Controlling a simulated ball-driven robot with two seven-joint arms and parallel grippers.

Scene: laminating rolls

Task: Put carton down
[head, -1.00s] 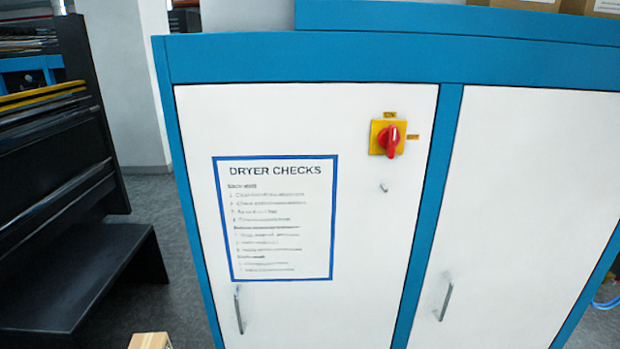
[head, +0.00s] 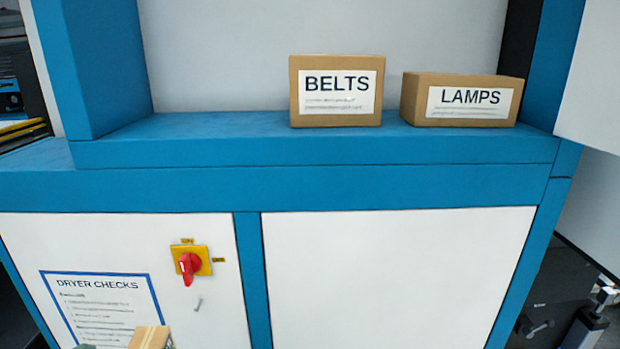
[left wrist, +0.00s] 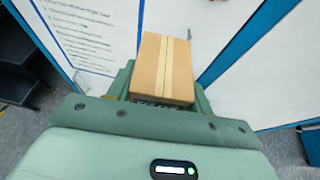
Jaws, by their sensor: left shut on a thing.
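A brown carton (left wrist: 164,68) with a pale tape seam is held in my left gripper (left wrist: 165,92), which is shut on it, in the left wrist view. The carton's top also shows at the bottom edge of the head view (head: 150,337), in front of the white cabinet door. Most of my left gripper is out of the head view. My right gripper is not in view.
A blue ledge (head: 215,140) runs above the white doors. A BELTS carton (head: 337,90) and a LAMPS carton (head: 462,99) stand on its right half; its left half is clear. A red rotary switch (head: 189,263) is on the left door.

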